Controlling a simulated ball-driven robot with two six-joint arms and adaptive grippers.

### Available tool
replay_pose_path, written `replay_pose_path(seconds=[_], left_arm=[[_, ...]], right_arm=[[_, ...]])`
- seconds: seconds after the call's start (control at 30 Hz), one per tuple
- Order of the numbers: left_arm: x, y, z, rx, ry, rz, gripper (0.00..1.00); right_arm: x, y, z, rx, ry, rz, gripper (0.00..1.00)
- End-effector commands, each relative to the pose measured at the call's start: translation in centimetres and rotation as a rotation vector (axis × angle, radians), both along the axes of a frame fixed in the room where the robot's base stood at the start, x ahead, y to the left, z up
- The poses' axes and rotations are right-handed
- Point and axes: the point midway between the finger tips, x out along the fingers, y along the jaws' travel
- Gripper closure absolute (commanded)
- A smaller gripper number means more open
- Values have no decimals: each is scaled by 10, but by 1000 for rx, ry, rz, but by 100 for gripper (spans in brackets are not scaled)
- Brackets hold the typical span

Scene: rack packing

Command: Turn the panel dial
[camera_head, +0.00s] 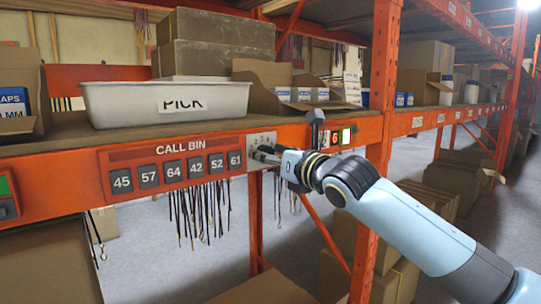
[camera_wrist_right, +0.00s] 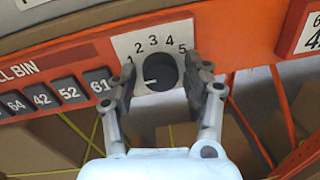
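The panel dial (camera_wrist_right: 160,72) is a round dark knob on a white plate (camera_wrist_right: 126,44) numbered 1 to 5, set in the orange rack beam. Its white mark points left and slightly down, below the 1. My right gripper (camera_wrist_right: 158,84) is open, with one finger on each side of the dial; the left finger is apart from it, and whether the right one touches is unclear. In the head view, my right gripper (camera_head: 264,152) reaches the white plate (camera_head: 262,138) from the right and hides the dial. My left gripper is not in view.
The CALL BIN panel (camera_head: 180,147) with several numbered buttons is left of the dial. A white PICK bin (camera_head: 122,96) and cardboard boxes (camera_head: 216,60) stand on the shelf above. Dark cords (camera_head: 200,208) hang below the beam. An orange upright (camera_head: 384,70) stands behind my right arm.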

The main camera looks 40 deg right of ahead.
Motion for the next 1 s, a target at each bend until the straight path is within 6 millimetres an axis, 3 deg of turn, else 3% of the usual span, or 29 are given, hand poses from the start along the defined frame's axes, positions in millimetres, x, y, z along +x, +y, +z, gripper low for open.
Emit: replay_pose_path(seconds=[0.07,0.3,0.67,1.0], left_arm=[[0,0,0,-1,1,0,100],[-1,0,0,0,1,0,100],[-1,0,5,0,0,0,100],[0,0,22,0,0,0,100]], right_arm=[[0,0,0,0,0,0,63],[0,0,0,0,0,0,95],[0,0,2,59,4,0,95],[0,-1,4,306,23,0,95]])
